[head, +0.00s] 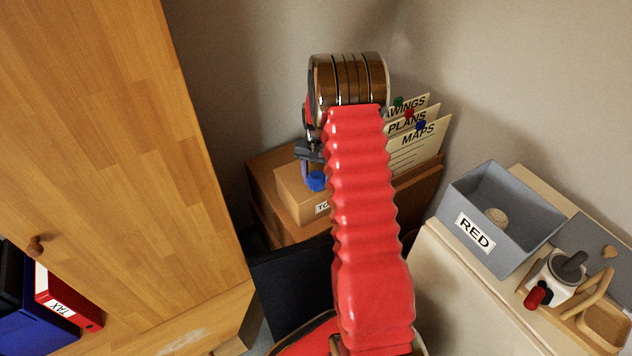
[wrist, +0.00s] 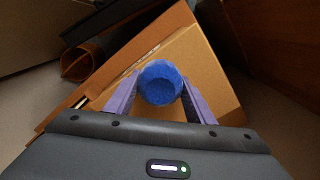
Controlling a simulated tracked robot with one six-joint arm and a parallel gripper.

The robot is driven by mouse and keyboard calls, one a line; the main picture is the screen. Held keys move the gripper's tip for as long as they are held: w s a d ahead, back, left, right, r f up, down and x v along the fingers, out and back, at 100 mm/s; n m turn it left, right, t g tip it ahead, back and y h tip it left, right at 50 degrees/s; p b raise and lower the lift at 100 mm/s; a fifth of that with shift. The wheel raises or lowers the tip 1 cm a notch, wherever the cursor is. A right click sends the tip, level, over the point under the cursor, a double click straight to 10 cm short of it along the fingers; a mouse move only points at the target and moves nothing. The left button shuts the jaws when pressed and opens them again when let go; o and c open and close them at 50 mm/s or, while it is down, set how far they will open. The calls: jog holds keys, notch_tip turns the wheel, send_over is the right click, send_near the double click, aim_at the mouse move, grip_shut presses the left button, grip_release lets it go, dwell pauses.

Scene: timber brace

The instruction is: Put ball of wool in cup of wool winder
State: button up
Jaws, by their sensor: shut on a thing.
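The blue ball of wool (wrist: 160,82) sits between the two purple fingers of my gripper (wrist: 161,86) in the wrist view. My gripper is shut on it. In the head view the ball (head: 316,182) shows small and blue below my gripper (head: 311,175), in front of the cardboard boxes, left of my red arm. I cannot make out with certainty a wool winder or its cup. A white pot (head: 553,275) with a dark grey piece in it stands at the right; I cannot tell whether it belongs to the winder.
A cardboard box (head: 292,195) lies under my gripper, with labelled folders (head: 420,137) behind. A grey bin marked RED (head: 520,245) holds a pale ball (head: 496,216). A wooden frame (head: 596,300) stands by the pot. A tall wooden cupboard (head: 125,150) fills the left.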

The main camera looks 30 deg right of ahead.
aim_at(317, 174)
jog(key=c, duration=0.5)
jog(key=shift+r, duration=0.1)
notch_tip(317, 174, up, 10)
jog(key=shift+f, duration=0.1)
dwell(0.7)
